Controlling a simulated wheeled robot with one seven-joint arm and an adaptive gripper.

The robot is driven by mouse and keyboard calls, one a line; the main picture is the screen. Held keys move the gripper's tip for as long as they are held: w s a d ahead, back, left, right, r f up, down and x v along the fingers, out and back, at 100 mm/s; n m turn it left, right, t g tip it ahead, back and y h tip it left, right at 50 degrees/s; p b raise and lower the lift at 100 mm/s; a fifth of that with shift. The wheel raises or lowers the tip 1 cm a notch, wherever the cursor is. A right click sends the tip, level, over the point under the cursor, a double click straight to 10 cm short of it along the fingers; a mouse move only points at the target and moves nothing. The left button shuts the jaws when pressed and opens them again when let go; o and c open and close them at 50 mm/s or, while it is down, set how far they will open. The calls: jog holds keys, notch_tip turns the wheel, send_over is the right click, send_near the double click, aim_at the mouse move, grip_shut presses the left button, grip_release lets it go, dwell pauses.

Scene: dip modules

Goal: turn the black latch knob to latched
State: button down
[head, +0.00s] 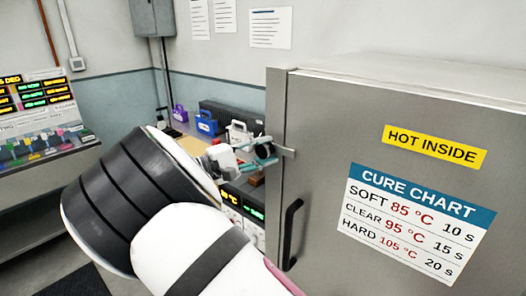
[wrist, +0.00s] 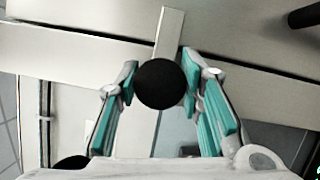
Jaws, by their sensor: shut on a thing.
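The black latch knob (wrist: 160,84) is a round ball in the middle of the wrist view. It sits between the two teal-padded fingers of my gripper (wrist: 161,76), which is shut on it. A flat pale latch bar (wrist: 170,28) runs from behind the knob across the seam of two grey panels. In the head view the knob (head: 264,152) is partly covered by the fingers at the oven's left edge. The latch bar (head: 287,151) there points roughly sideways onto the door. The oven door (head: 330,115) looks closed.
A black door handle (head: 291,232) is below the latch; a dark bar also shows in the wrist view (wrist: 304,17). Behind my gripper, a bench holds a blue caddy (head: 207,124), a white one (head: 240,133) and lit displays. Another display bench stands at left.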

jog(key=shift+f, duration=0.1)
dwell(0.3)
jog(key=c, duration=1.1)
grip_release()
jog(key=v, duration=1.2)
